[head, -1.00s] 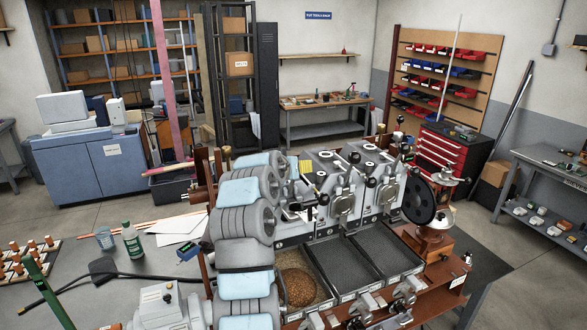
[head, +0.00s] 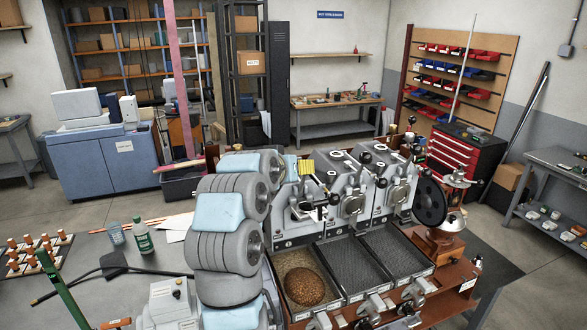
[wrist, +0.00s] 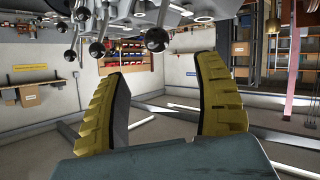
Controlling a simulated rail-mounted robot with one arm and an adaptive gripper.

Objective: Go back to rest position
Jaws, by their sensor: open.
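My gripper (wrist: 162,65) shows in the wrist view with its two ribbed yellow fingers wide apart. Nothing is between them. The rest of the gripper is hidden there. The left cooling tray (head: 283,264) holds a round heap of brown beans (head: 305,287). The middle and right trays look empty.
A green bottle (head: 143,236), a clear cup (head: 116,233) and white papers (head: 177,229) are on the bench left of my arm. A rack with copper-topped pieces (head: 38,252) is farther left. A black disc and a grinder-like device (head: 447,238) stand right of the roaster.

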